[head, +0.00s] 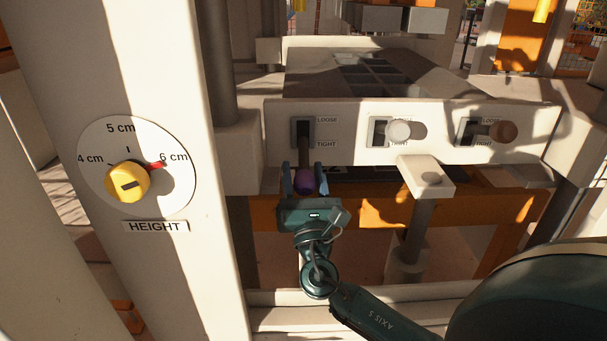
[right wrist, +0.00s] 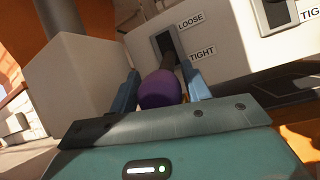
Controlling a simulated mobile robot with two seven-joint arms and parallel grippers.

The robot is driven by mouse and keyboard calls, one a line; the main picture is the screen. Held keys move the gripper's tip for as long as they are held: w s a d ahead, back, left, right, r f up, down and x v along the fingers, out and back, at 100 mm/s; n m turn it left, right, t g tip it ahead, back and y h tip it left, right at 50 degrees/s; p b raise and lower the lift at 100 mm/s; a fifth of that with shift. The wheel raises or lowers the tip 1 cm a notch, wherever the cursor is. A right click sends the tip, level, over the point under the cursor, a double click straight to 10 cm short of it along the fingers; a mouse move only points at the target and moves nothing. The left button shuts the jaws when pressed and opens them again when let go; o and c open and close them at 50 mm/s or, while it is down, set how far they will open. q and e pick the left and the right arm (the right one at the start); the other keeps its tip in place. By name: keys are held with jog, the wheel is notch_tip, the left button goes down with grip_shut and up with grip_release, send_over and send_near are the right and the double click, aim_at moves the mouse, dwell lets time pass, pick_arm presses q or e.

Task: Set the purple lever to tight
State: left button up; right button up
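The purple lever's round knob (head: 303,182) hangs low in front of the press panel. Its dark shaft comes out of the lower end of the left slot (head: 303,130), by the TIGHT label; LOOSE is at the top. My right gripper (head: 304,176) is open, its two blue fingers on either side of the knob with small gaps. In the right wrist view the purple knob (right wrist: 160,89) sits between the fingertips, its lower part hidden by my gripper body. My left gripper is not in view.
A lever with a white knob (head: 398,131) and one with a brown knob (head: 503,131) stand to the right on the same panel. A white bracket (head: 427,176) juts out below them. A yellow HEIGHT dial (head: 128,182) is on the left post.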

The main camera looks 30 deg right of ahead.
jog(key=shift+o, duration=1.1)
jog(key=shift+r, duration=0.15)
jog(key=b+v, duration=0.1)
jog(key=v, duration=0.7)
jog(key=shift+s+a+f, duration=0.1)
jog(key=shift+s+f, duration=0.05)
jog(key=shift+f, duration=0.1)
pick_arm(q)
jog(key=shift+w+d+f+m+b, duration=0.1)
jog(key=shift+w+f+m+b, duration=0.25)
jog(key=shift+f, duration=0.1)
pick_arm(e)
jog(key=v, duration=0.4)
jog(key=shift+s+a+f, duration=0.1)
jog(key=shift+s+a, duration=0.1)
jog(key=shift+s, duration=0.1)
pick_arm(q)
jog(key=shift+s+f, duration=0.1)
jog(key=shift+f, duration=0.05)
